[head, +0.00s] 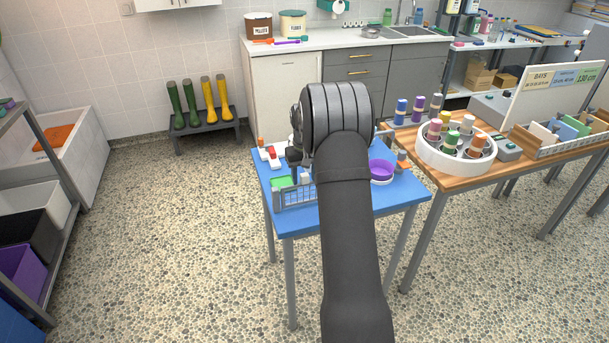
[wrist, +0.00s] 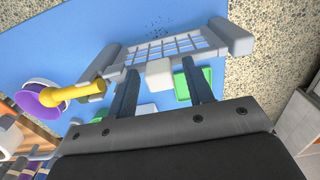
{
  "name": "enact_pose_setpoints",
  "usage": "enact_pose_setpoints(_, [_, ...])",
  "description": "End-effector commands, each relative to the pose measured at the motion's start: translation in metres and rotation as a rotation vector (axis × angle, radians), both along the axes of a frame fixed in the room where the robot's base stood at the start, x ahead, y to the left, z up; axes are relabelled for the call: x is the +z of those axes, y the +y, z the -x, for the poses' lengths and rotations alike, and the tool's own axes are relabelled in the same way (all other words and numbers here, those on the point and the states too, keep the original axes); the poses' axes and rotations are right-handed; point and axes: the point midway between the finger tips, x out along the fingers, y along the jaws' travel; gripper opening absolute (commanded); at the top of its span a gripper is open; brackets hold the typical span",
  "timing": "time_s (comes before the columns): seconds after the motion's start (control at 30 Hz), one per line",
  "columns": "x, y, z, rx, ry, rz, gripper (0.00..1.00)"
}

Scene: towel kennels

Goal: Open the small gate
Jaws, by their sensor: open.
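The small gate (head: 299,194) is a pale grey lattice panel near the front edge of the blue table. The wrist view also shows the gate (wrist: 180,44), spanning between two grey posts, one of them at the right (wrist: 230,38). A white block (wrist: 159,73) sits at the gate's lower edge in that view. My gripper (wrist: 160,66) is open, with one dark finger on each side of the white block. I cannot tell whether either finger touches it. In the head view my arm hides most of the gripper and the gate's right end.
The blue table (head: 400,194) also holds a purple bowl (head: 381,172), a green pad (head: 281,182) and red and white pieces at the left. A yellow peg-shaped part (wrist: 72,93) is left of my fingers. A wooden table (head: 430,178) with a round white rack stands at right.

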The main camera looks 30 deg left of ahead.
Motion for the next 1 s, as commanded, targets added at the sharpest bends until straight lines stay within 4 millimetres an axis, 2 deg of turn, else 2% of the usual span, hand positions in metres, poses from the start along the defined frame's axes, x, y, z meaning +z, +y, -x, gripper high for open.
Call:
enact_pose_setpoints(0.07, [0.0, 0.0, 0.0, 0.0, 0.0, 0.0, 0.47])
enact_pose_setpoints(0.1, [0.0, 0.0, 0.0, 0.0, 0.0, 0.0, 0.43])
enact_pose_setpoints(0.3, [0.0, 0.0, 0.0, 0.0, 0.0, 0.0, 0.04])
enact_pose_setpoints(0.33, [0.0, 0.0, 0.0, 0.0, 0.0, 0.0, 0.0])
enact_pose_setpoints(0.67, [0.001, -0.001, 0.002, -0.023, 0.0, 0.0, 0.0])
enact_pose_setpoints(1.0, [0.001, -0.011, 0.014, -0.218, 0.002, 0.0, 0.0])
